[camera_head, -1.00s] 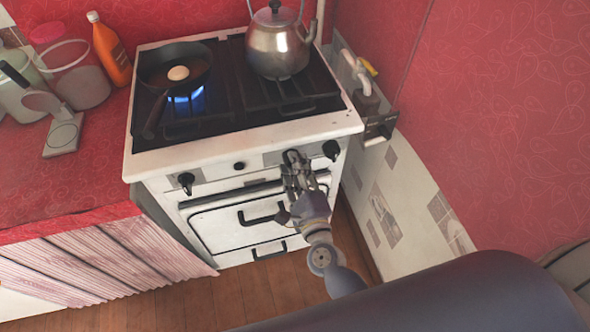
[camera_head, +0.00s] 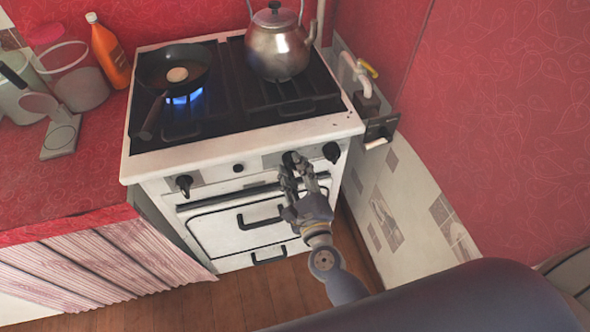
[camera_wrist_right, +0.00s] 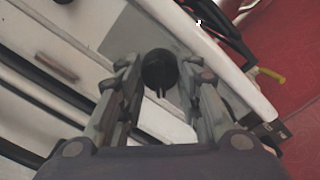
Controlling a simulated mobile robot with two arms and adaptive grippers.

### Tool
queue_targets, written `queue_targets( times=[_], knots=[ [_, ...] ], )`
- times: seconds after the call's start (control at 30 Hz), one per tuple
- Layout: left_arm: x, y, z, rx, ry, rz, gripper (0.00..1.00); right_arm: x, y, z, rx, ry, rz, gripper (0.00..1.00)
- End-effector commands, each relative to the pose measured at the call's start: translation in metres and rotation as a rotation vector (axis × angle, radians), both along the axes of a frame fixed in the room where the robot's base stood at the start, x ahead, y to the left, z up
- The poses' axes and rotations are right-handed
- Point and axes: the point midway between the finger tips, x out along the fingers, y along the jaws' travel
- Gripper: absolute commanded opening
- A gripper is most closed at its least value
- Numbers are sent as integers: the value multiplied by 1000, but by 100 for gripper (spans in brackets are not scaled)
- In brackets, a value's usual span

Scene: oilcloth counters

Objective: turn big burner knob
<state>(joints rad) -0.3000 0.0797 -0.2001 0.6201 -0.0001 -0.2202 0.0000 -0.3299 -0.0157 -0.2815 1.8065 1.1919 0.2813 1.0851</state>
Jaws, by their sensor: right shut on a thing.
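The white stove (camera_head: 250,148) has black knobs on its front panel. My right gripper (camera_head: 297,168) is at the black knob (camera_head: 290,159) just left of the rightmost knob. In the right wrist view, that round black knob (camera_wrist_right: 158,69) lies between the two fingers (camera_wrist_right: 160,85), which are closed around it; its pointer ridge points downward in the picture. The fingers partly cover the knob in the head view. A blue flame (camera_head: 186,96) burns under the frying pan (camera_head: 172,66) on the left burner. My left gripper is not in view.
The rightmost knob (camera_head: 331,152) is close beside my right gripper, and another knob (camera_head: 184,185) is at the left. Oven handles (camera_head: 260,216) stick out below. A kettle (camera_head: 278,45) stands on the right burners. The tiled wall (camera_head: 385,205) is at the right.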

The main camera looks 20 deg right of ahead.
Motion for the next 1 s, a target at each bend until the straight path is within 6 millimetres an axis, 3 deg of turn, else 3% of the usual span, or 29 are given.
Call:
queue_targets(
  times=[0.07,0.1,0.2,0.63,1.0],
  knots=[
    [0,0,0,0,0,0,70,0,0,0,3,1,-1,8],
    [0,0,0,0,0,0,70,0,0,0,2,1,-1,34],
    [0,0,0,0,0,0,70,0,0,0,2,1,-1,54],
    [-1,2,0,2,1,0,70,-8,0,-1,-1,1,0,54],
    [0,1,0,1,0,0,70,-81,0,-2,-3,5,2,54]
  ],
)
